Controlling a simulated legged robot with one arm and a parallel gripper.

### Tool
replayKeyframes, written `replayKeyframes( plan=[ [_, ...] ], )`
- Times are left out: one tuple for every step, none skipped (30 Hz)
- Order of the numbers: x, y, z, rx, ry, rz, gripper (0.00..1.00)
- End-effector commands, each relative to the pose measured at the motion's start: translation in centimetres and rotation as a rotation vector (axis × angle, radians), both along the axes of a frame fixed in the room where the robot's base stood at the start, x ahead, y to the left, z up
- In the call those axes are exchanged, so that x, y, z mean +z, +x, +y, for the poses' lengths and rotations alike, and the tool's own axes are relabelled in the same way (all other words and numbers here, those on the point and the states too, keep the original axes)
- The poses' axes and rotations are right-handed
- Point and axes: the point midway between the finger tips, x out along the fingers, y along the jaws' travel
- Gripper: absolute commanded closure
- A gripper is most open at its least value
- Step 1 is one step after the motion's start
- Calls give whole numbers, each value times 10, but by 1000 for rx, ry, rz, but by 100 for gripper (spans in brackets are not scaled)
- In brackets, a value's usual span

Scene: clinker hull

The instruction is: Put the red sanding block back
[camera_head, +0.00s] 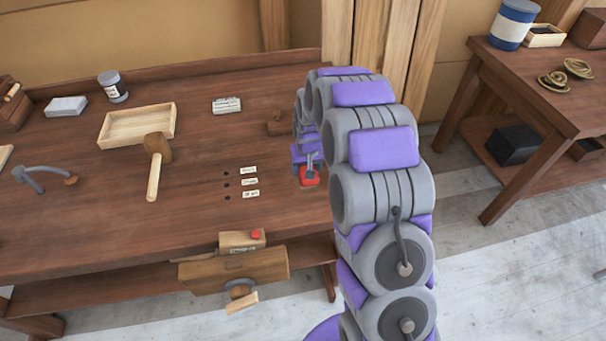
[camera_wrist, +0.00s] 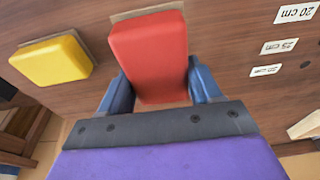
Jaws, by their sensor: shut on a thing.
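My gripper (camera_wrist: 158,95) is shut on the red sanding block (camera_wrist: 149,55), with a blue finger on each side of it. A pale rectangular patch or pad (camera_wrist: 146,12) shows just past the block's far end; I cannot tell whether the block touches it. In the head view the red block (camera_head: 310,177) is small, under my gripper (camera_head: 306,164) at the bench's right end, partly hidden by my arm. A yellow block (camera_wrist: 50,61) lies to the left in the wrist view, on a similar pale patch.
The wooden bench (camera_head: 200,205) carries a mallet (camera_head: 157,160), a shallow tray (camera_head: 112,128) and a row of small holes with white labels (camera_head: 249,182). A vise (camera_head: 235,268) juts from its front edge. A second table (camera_head: 560,95) stands right, across a floor gap.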

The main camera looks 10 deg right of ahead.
Motion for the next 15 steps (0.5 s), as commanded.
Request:
replayKeyframes(
  plan=[
    [-5,0,1,0,-1,2,85],
    [-9,0,2,1,-2,2,85],
    [-15,0,5,1,-4,1,85],
    [-19,0,7,2,-6,1,85],
    [-24,0,9,2,-10,1,85],
    [-29,0,10,3,-11,0,85],
    [-31,0,12,3,-13,0,85],
    [-32,0,14,2,-15,-1,85],
    [-33,1,15,3,-17,-2,85],
    [-33,0,16,3,-18,-2,85],
    [-32,0,16,3,-18,-2,85],
    [-32,0,16,3,-18,-3,85],
    [-31,0,15,3,-17,-3,85],
    [-31,0,14,2,-16,-3,85],
    [-32,0,12,2,-13,-2,85]
  ],
)
